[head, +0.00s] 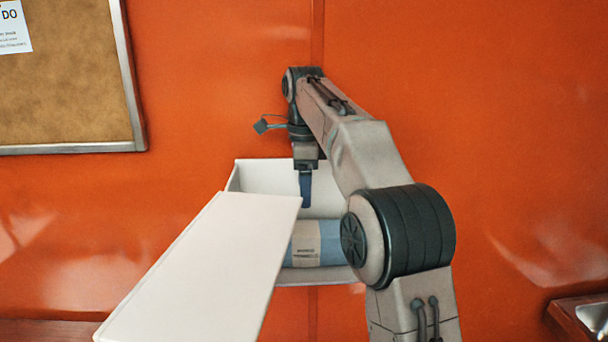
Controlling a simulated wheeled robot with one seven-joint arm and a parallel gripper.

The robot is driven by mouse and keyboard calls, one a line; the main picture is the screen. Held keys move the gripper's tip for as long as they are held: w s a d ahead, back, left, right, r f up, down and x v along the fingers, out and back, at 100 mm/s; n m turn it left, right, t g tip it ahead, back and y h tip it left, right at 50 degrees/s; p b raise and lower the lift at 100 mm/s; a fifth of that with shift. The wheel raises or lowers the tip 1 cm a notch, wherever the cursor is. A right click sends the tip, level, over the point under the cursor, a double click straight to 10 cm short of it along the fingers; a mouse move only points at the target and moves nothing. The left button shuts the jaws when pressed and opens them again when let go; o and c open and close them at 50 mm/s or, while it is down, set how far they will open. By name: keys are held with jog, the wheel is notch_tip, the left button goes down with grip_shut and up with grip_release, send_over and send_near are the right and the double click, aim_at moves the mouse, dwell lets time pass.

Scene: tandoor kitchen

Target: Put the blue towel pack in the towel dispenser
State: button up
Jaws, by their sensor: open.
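The towel dispenser (262,176) is a white box against the orange wall, with its white front cover (205,270) swung open toward me on the left. The blue towel pack (330,243), with a tan paper band, lies in the lower part of the dispenser. The cover hides its left end and my arm hides its right end. My gripper (305,203) points down inside the dispenser opening, above the pack, and appears apart from it. It is open and empty; only one dark fingertip shows clearly.
A framed cork board (70,85) hangs on the wall at the upper left. A metal sink or basin edge (594,318) shows at the lower right, and a brown ledge (45,332) at the lower left. The wall right of my arm is clear.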

jog(key=s+d+r+n+t, duration=0.1)
jog(key=s+d+r+n, duration=0.1)
jog(key=s+d+n, duration=0.5)
jog(key=s+d+f+n+t, duration=0.1)
jog(key=s+d+f+n, duration=0.1)
jog(key=s+f+n, duration=0.3)
jog(key=s+d+f+n+t, duration=0.2)
jog(key=s+f+n, duration=0.4)
jog(key=s+f, duration=0.5)
jog(key=s, duration=0.7)
jog(key=shift+s+d+f, duration=0.2)
jog(key=shift+s+d, duration=0.1)
